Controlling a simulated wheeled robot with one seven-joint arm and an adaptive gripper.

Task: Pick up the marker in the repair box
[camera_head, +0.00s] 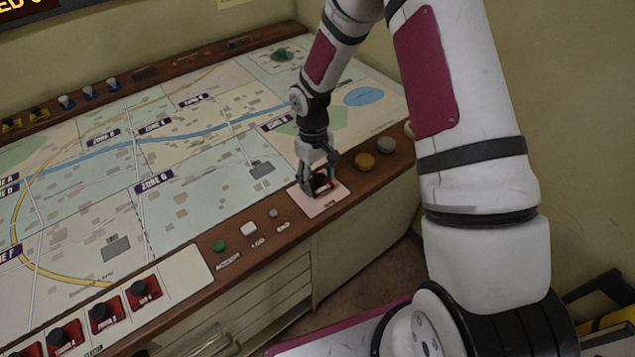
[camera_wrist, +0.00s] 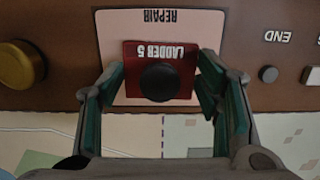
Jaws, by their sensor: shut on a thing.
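The marker (camera_head: 321,184) is a red block with a black round knob and a "LADDER 5" label. It also shows in the wrist view (camera_wrist: 185,78), over the pale pink repair box (camera_wrist: 113,28) lettered "REPAIR". The repair box also shows on the console's front edge in the head view (camera_head: 308,204). My gripper (camera_head: 320,178) points down at the box with its fingers on either side of the marker, shut on it. In the wrist view my gripper (camera_wrist: 161,78) shows green-lined fingers flanking the marker. I cannot tell whether the marker still touches the box.
Yellow (camera_head: 365,160) and grey (camera_head: 387,145) round buttons lie right of the box. Green (camera_head: 219,246), white (camera_head: 249,229) and grey (camera_head: 273,213) buttons lie left of it. Several red markers stand in a white status strip (camera_head: 187,279) at lower left. The map (camera_head: 190,165) is mostly flat.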

